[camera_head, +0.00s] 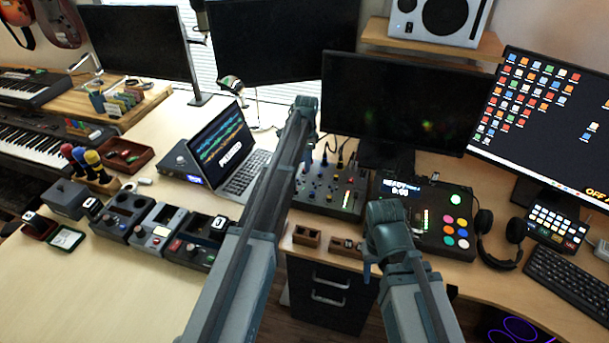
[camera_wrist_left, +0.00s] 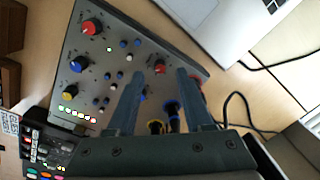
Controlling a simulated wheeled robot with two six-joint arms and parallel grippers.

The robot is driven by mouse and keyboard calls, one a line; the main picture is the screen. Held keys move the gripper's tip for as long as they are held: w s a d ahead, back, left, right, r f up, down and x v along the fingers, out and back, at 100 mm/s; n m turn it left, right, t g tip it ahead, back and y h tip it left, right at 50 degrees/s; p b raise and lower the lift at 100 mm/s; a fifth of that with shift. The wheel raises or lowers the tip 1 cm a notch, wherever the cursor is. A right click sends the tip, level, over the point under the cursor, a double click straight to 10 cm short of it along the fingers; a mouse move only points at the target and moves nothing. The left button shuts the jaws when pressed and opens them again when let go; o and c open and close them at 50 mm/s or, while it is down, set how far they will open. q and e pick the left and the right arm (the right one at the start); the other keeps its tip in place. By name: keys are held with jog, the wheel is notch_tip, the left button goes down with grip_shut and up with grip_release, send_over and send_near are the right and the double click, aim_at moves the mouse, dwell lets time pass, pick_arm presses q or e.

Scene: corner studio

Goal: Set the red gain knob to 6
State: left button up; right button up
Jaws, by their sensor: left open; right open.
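The mixer (camera_head: 350,207) is a dark panel of small knobs in the head view, partly hidden behind my left arm. In the left wrist view the mixer (camera_wrist_left: 120,52) shows a large red knob (camera_wrist_left: 90,27) at the upper left, with a blue knob (camera_wrist_left: 76,65) and a yellow knob (camera_wrist_left: 68,93) below it. Another red knob (camera_wrist_left: 159,66) lies between my fingers in that picture. My left gripper (camera_wrist_left: 160,77) is open and empty over the panel; contact cannot be judged. Its fingers do not show clearly in the head view. Knob scales are unreadable.
A laptop (camera_head: 228,147) stands left of the mixer. A pad controller (camera_head: 430,215) and headphones (camera_head: 499,238) are to its right. Monitors (camera_head: 398,105) rise behind. Small wooden boxes (camera_head: 307,237) sit at the front edge. The left desk front is clear.

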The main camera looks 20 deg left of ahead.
pick_arm(q)
jog(key=shift+w+f+b, duration=0.1)
jog(key=shift+f+b, duration=0.85)
jog(key=shift+f, duration=0.5)
pick_arm(e)
notch_tip(320, 180, down, 3)
jog(key=shift+r, duration=0.1)
pick_arm(q)
jog(key=shift+r, duration=0.1)
grip_shut()
